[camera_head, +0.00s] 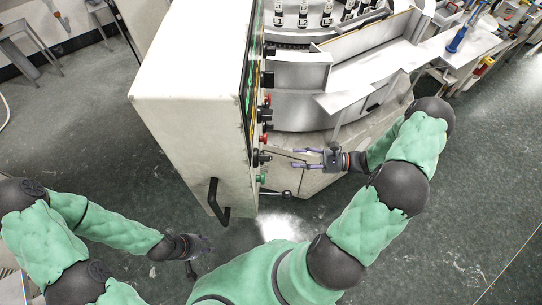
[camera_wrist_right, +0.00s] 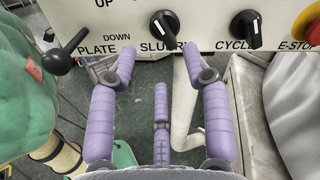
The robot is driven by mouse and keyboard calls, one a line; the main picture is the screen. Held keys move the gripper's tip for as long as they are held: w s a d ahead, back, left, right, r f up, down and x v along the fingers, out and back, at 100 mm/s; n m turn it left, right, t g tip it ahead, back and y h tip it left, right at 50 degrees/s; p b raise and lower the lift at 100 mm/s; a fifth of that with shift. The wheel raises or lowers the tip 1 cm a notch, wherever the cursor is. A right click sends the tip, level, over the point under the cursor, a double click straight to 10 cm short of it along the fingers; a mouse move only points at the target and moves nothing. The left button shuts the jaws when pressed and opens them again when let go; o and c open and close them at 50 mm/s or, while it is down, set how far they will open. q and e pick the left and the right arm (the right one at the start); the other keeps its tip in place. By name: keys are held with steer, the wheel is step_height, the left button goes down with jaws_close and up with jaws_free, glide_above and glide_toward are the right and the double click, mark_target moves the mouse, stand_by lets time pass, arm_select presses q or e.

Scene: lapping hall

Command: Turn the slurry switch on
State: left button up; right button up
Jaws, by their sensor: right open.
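The slurry switch (camera_wrist_right: 163,28) is a black rotary knob with a white mark, on the pale panel above the label "SLURRY" in the right wrist view. Its mark appears tilted towards the upper left. In the head view the right gripper (camera_head: 298,158) points left at the machine's control side. My left gripper (camera_head: 198,252) hangs low at the left, away from the panel; its jaw opening is unclear.
In the wrist view a black plate lever (camera_wrist_right: 57,62) lies left of the knob. The cycle knob (camera_wrist_right: 246,30) and the red emergency stop (camera_wrist_right: 314,30) lie right of it. The cream cabinet (camera_head: 190,75) has a black handle (camera_head: 216,202).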

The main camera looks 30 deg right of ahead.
steer(key=p+x, duration=0.2)
steer(key=x, duration=0.7)
steer(key=shift+a, duration=0.2)
jaws_close()
